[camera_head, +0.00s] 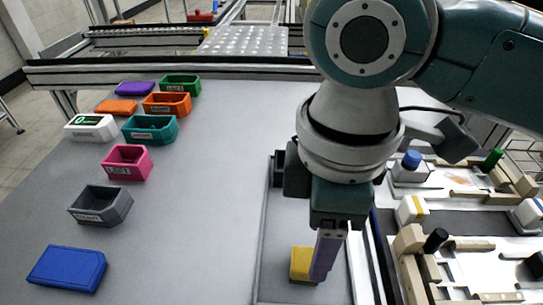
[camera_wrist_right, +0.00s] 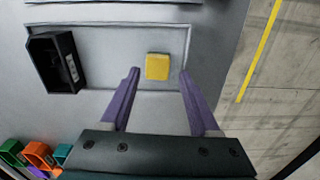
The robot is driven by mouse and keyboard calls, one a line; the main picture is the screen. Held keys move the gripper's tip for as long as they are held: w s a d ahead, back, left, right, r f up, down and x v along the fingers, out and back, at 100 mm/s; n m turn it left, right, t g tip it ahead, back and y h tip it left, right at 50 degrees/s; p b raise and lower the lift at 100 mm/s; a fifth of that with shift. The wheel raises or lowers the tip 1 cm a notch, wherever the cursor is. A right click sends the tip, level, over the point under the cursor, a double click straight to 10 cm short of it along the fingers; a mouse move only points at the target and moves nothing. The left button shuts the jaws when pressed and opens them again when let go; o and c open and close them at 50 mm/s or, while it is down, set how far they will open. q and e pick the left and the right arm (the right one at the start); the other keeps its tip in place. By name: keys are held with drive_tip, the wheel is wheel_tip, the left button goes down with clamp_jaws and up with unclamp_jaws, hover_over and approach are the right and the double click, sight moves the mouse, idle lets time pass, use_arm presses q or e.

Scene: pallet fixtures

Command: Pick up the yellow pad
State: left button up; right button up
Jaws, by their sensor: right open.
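The yellow pad (camera_head: 301,265) lies on a pale, outlined rectangular area of the table, at the bottom centre of the head view. In the right wrist view the yellow pad (camera_wrist_right: 157,66) is a small flat square, lined up between my fingertips and slightly beyond them. My right gripper (camera_head: 326,254) points down beside the pad and covers part of its right side in the head view. I cannot tell how far the tips are above the table. My left gripper is not in view.
A black bin (camera_wrist_right: 57,62) stands left of the pad in the wrist view. Left on the table are a blue pad (camera_head: 67,268), a grey bin (camera_head: 101,206), a pink bin (camera_head: 126,162) and several other coloured bins and pads. Fixtures with bottles (camera_head: 412,170) stand on the right.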

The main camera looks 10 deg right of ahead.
sight(307, 259)
drive_tip(key=f, duration=0.4)
drive_tip(key=f+b, duration=0.1)
drive_tip(key=f, duration=0.1)
drive_tip(key=shift+w+a+f, duration=0.1)
drive_tip(key=shift+w+a, duration=0.15)
drive_tip(key=shift+a, duration=0.1)
clamp_jaws()
